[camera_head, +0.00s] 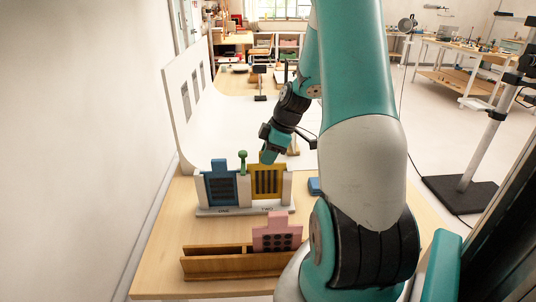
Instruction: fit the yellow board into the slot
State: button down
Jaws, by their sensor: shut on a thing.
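The yellow board (267,181), with dark vertical bars, stands upright in the right bay of a pale stand (245,210), between its posts. I cannot tell how deep it sits in the slot. My gripper (268,156) is at the top edge of the yellow board and shut on it; the fingertips are small and partly hidden. A blue board (221,186) with a dark panel stands in the left bay. A green knobbed piece (242,161) stands between the two bays.
In front, a brown wooden rack (215,264) holds a pink board (277,234) with dark round spots. A small blue object (314,185) lies right of the stand, near my arm. A white curved backdrop (225,125) rises behind. The wooden tabletop (160,240) is clear at left.

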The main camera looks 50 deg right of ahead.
jog(key=shift+f+b, duration=0.6)
jog(key=shift+f, duration=0.25)
jog(key=c, duration=1)
grip_release()
jog(key=v, duration=1.7)
jog(key=shift+r, duration=0.25)
jog(key=shift+w, duration=0.1)
